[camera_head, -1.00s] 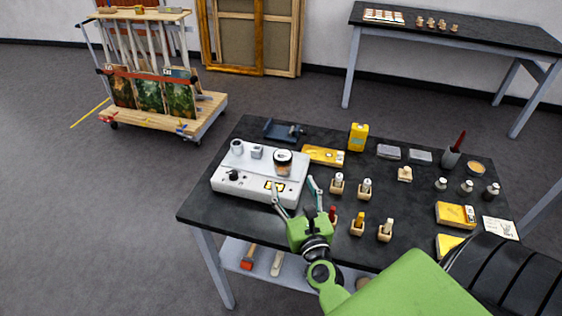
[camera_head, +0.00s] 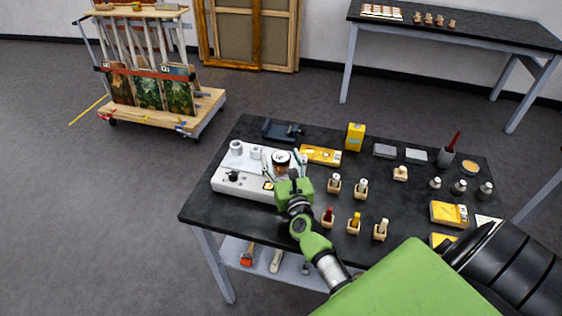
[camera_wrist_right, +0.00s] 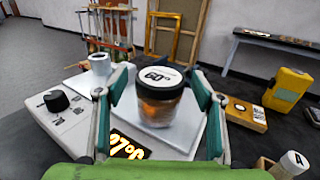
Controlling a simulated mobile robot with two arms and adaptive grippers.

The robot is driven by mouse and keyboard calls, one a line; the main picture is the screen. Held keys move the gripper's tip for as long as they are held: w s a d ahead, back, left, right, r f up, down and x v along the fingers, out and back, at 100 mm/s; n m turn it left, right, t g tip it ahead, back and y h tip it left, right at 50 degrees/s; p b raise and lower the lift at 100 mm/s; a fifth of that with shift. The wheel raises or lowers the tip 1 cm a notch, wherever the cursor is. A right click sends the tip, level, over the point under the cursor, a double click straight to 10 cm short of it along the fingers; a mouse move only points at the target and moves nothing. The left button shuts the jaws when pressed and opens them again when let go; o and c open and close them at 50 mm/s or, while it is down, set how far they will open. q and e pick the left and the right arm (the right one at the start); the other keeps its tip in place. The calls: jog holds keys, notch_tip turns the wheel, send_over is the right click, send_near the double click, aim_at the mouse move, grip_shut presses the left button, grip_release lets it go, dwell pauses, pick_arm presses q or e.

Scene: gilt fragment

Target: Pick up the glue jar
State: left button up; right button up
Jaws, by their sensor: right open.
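The glue jar (camera_wrist_right: 160,100) is a clear jar with amber contents and a black-rimmed white lid marked 60°. It stands upright on the white heating unit (camera_wrist_right: 60,138), which has a dark knob and a lit display. In the head view the jar (camera_head: 281,159) is partly hidden behind my green right gripper (camera_head: 283,160). In the wrist view my right gripper (camera_wrist_right: 162,92) is open, one finger on each side of the jar. My left gripper is not in view.
To the right are a yellow box (camera_head: 355,137), a yellow case (camera_head: 320,155) and several small bottles in wooden blocks (camera_head: 361,187). A painting trolley (camera_head: 150,95) and another table (camera_head: 460,35) stand behind.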

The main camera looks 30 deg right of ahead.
jog(key=shift+c, duration=0.4)
jog(key=c, duration=1.3)
jog(key=shift+o, duration=0.2)
jog(key=shift+r, duration=0.1)
